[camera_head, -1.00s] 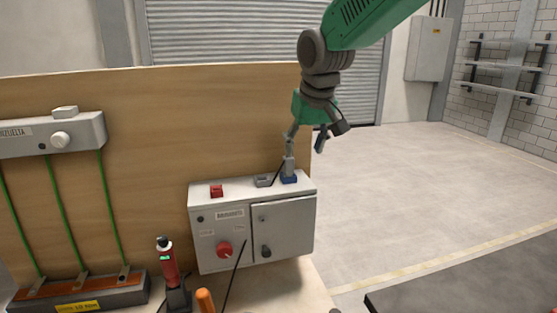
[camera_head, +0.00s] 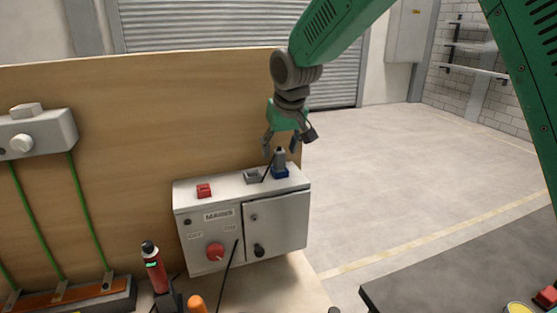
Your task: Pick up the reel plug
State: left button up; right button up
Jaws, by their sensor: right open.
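What looks like the reel plug is a grey upright plug (camera_head: 279,156) standing in a blue socket (camera_head: 280,172) on top of a grey mains box. My right gripper (camera_head: 280,147) points down over it, open, with one finger to each side of the plug's upper end. Whether the fingers touch the plug I cannot tell. My left gripper is not in view.
A wooden panel (camera_head: 130,150) stands close behind. The floor at right is clear.

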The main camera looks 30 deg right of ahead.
aim_at(282, 150)
jog(key=shift+d+p+x, duration=0.15)
jog(key=shift+p+x, duration=0.15)
jog(key=shift+x, duration=0.85)
jog(key=shift+d+p+x, duration=0.1)
jog(key=shift+p+x, duration=0.15)
jog(key=shift+x, duration=0.9)
jog(key=shift+r, duration=0.2)
jog(key=c, duration=0.7)
grip_shut()
